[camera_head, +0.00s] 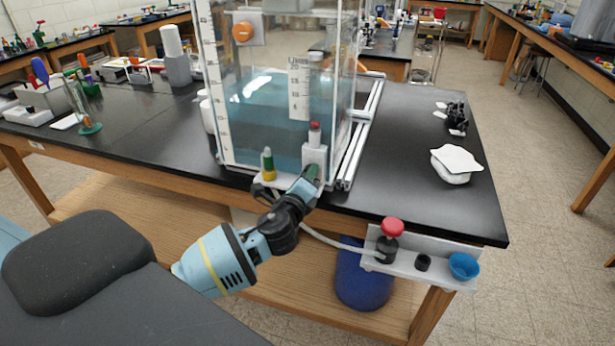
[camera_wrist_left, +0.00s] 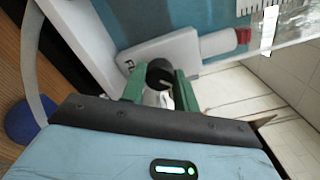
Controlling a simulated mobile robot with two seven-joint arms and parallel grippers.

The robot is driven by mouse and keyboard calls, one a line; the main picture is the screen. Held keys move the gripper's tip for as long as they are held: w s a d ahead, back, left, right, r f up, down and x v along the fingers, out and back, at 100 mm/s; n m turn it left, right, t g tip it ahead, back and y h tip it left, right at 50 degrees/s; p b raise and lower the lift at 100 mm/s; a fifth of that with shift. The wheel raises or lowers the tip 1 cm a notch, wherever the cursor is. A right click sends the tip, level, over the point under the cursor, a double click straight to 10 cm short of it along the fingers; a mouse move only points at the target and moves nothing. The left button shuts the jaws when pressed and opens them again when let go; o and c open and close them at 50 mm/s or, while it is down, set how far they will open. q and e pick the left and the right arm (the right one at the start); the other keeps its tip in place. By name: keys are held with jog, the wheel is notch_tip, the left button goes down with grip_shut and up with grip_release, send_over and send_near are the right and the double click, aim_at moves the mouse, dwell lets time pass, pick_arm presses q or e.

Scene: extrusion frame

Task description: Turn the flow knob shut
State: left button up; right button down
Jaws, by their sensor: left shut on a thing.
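The flow knob (camera_wrist_left: 159,72) is a small black round knob on a white block (camera_wrist_left: 165,50) with partly hidden lettering starting "FL". My left gripper (camera_wrist_left: 160,84) has its green fingers shut on the knob, one on each side. In the head view my left gripper (camera_head: 312,175) reaches the white block (camera_head: 314,154) at the front right corner of the clear tank (camera_head: 225,100), which holds blue liquid. The gripper hides the knob there. My right gripper is out of view.
A red-topped black fitting (camera_head: 392,227) and a blue cup (camera_head: 463,266) sit on a white bracket (camera_head: 430,275) at the table's front edge. A pale tube (camera_head: 335,243) runs to it. A blue bin (camera_head: 362,280) stands below.

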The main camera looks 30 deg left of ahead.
pick_arm(q)
jog(key=shift+m, duration=4.6)
jog(key=o, duration=1)
jog(key=shift+v, duration=3.9)
